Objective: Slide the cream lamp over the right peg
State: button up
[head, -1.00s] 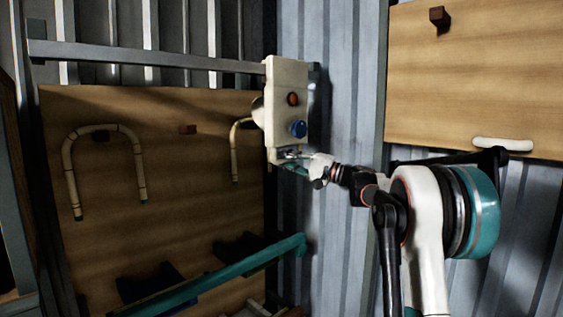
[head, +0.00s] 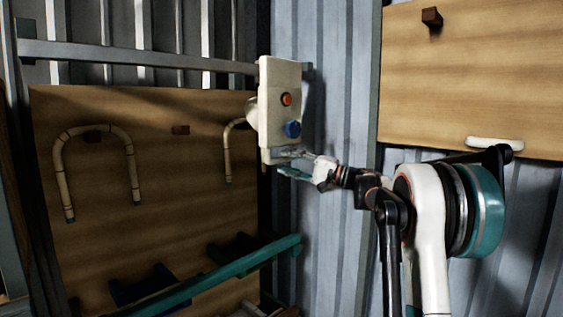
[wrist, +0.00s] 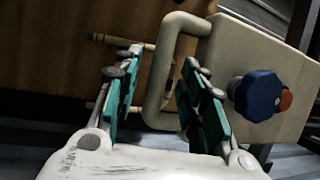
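The cream lamp (head: 279,75) is a boxy cream body with an orange knob and a blue knob, upright in front of the wood panel's right edge. A rounded part shows at its left side. In the wrist view the lamp (wrist: 222,65) shows its blue knob and a U-shaped handle. My gripper (head: 285,163) is just below the lamp; in the wrist view its teal-padded fingers (wrist: 161,58) are spread, with the handle between them and gaps visible. A small dark peg (head: 180,130) on the left panel is bare. What supports the lamp is hidden behind it.
A bent rattan hoop (head: 97,132) hangs at a peg on the left panel. Another bent piece (head: 228,155) shows beside the lamp. A metal rail (head: 140,56) runs behind the lamp's top and a teal bar (head: 225,272) crosses below. Another wood panel (head: 480,75) with a peg (head: 432,17) is at right.

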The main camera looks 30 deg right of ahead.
jog(key=v, duration=0.8)
jog(key=shift+s+d, duration=0.25)
jog(key=shift+s, duration=0.05)
jog(key=shift+f, duration=0.1)
